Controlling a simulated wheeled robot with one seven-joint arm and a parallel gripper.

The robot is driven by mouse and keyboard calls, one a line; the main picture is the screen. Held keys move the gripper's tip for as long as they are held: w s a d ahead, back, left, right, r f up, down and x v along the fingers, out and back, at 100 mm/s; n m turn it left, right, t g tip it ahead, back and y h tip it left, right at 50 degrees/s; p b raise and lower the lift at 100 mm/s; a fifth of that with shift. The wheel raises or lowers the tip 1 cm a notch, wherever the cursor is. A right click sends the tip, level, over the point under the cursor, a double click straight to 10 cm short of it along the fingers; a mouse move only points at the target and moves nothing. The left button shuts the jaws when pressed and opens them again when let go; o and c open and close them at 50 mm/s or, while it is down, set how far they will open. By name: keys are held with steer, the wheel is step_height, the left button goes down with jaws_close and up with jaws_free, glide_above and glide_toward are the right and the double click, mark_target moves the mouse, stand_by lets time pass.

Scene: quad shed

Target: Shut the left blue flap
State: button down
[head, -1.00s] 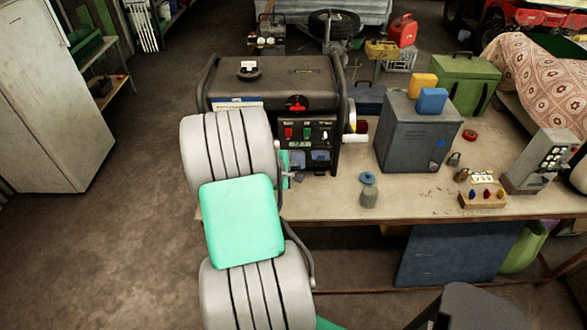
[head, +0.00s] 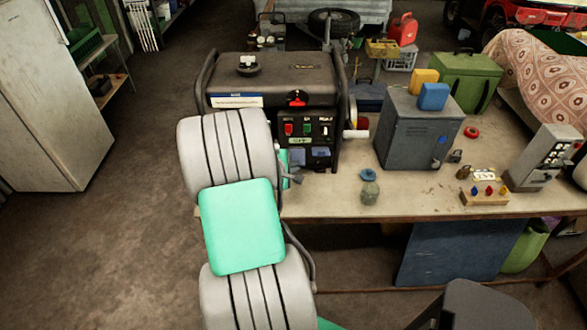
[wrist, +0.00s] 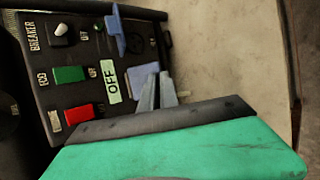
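The black generator (head: 275,85) stands on the table with its control panel facing me. The left blue flap (wrist: 145,80) looks flat against the panel in the wrist view, with no socket showing under it; it also shows in the head view (head: 297,157). The right blue flap (wrist: 117,30) stands out from the panel, with a dark socket beside it; in the head view it is small (head: 320,154). My gripper (wrist: 160,80) has its grey fingers together, at the left flap's edge. I cannot tell whether they touch it. It appears empty.
Red (wrist: 78,114) and green (wrist: 68,75) switches and a white-tipped breaker switch (wrist: 60,32) sit beside the flaps.

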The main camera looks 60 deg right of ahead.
steer(key=f+h+b, duration=0.1)
steer(key=b, duration=0.1)
steer(key=f+b, duration=0.1)
steer(key=b, duration=0.2)
steer(key=shift+w+d+f+m+t+h+b, duration=0.2)
steer(key=shift+f+m+t+h+b, duration=0.1)
steer(key=shift+t+h, duration=0.1)
steer(key=f+h+b, duration=0.1)
steer(key=b, duration=0.3)
steer(key=shift+d+b, duration=0.2)
steer(key=shift+b, duration=0.15)
steer(key=h+b, duration=0.1)
steer(key=b, duration=0.1)
steer(key=f+h+b, duration=0.1)
steer(key=b, duration=0.2)
steer(key=shift+w+d+m+t, duration=0.2)
steer(key=shift+d+m+t, duration=0.1)
steer(key=shift+m, duration=0.1)
steer(key=h+b, duration=0.1)
steer(key=b, duration=0.2)
steer(key=h+b, duration=0.1)
steer(key=b, duration=0.2)
steer(key=shift+w+d+f+m+t+b, duration=0.1)
steer(key=shift+w+d+m+t+b, duration=0.1)
steer(key=shift+d+m+t+b, duration=0.15)
steer(key=shift+d+h+b, duration=0.15)
steer(key=shift+h+b, duration=0.15)
steer(key=shift+b, duration=0.35)
steer(key=shift+r+m, duration=0.25)
steer(key=shift+r, duration=0.15)
